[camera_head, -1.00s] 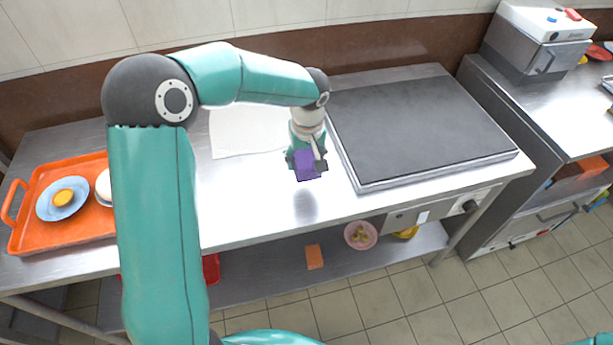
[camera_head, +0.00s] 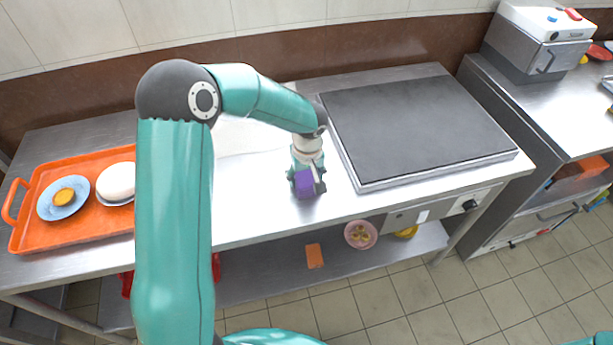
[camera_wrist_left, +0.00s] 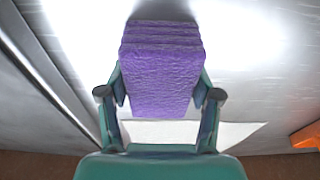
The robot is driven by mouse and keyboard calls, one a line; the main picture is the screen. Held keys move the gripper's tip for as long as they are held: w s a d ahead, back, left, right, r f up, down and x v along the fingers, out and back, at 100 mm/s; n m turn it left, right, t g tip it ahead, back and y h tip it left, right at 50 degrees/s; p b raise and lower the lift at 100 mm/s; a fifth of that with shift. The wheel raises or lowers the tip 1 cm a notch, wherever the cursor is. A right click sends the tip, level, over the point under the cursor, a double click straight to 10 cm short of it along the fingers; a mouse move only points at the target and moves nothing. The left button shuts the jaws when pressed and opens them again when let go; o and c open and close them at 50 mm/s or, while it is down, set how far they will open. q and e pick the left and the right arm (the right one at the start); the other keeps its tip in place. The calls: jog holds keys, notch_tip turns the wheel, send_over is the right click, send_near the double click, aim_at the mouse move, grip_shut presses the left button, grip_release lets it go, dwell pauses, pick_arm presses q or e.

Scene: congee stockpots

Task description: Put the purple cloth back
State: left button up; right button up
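The purple cloth (camera_head: 304,188) is a folded, stacked block. It is at the steel table's front, left of the dark griddle, and also shows in the left wrist view (camera_wrist_left: 160,75). My left gripper (camera_head: 306,182) points down with its fingers on both sides of the cloth, shut on it. In the left wrist view, the fingers (camera_wrist_left: 160,98) touch its two sides. The cloth is at or just above the tabletop; I cannot tell if it touches. My right gripper is not in view.
The griddle (camera_head: 415,128) stands close on the right. A white sheet (camera_head: 240,138) lies behind the gripper, partly hidden by my arm. An orange tray (camera_head: 32,238) with a blue plate (camera_head: 63,198) and a white round item (camera_head: 117,180) is at the left. A lower shelf (camera_head: 275,285) holds bowls.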

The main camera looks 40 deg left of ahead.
aim_at(307, 178)
pick_arm(q)
jog(key=o, duration=0.5)
jog(key=shift+c, duration=0.2)
notch_tip(307, 178, up, 12)
jog(key=s+d, duration=0.1)
jog(key=shift+d, duration=0.25)
dwell(0.3)
